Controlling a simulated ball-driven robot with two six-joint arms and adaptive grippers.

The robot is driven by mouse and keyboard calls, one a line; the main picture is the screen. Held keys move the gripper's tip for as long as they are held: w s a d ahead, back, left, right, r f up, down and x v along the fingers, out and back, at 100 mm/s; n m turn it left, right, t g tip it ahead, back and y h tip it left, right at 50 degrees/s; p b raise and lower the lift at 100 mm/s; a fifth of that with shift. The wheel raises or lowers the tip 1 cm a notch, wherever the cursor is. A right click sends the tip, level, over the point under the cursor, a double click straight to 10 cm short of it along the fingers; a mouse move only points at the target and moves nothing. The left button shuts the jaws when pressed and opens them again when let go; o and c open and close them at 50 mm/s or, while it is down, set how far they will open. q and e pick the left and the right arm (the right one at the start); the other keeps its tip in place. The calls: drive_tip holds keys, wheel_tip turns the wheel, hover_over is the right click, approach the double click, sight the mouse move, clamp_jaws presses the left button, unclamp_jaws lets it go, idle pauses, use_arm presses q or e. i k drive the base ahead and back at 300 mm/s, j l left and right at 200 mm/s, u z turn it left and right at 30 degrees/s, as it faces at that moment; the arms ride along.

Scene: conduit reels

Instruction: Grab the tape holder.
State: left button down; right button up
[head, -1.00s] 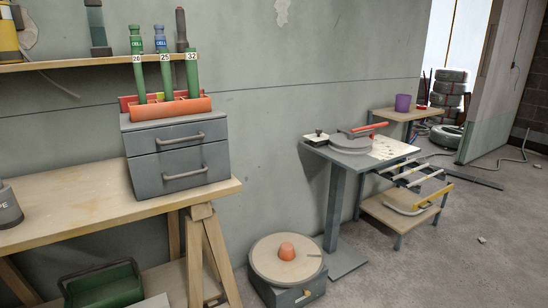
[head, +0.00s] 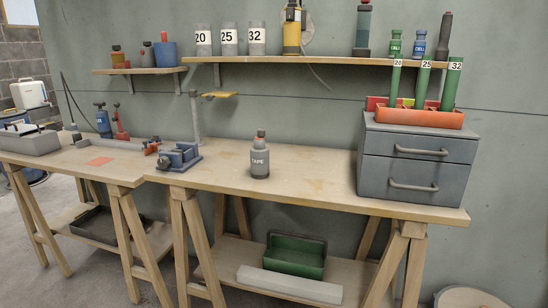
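The tape holder (head: 260,160) is a dark grey bottle-shaped holder marked "TAPE" with an orange-brown band near its top. It stands upright on the wooden workbench (head: 310,185), in the middle of the head view, to the left of the grey drawer cabinet. Nothing hides it. Neither of my grippers shows in the head view.
The grey drawer cabinet (head: 415,165) stands right of the holder with an orange rack (head: 420,116) on top. A blue vise (head: 180,157) and a post (head: 196,115) stand to the left. A shelf (head: 330,60) hangs above. The bench around the holder is clear.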

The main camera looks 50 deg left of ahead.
sight(259, 153)
drive_tip(key=u, duration=1.6)
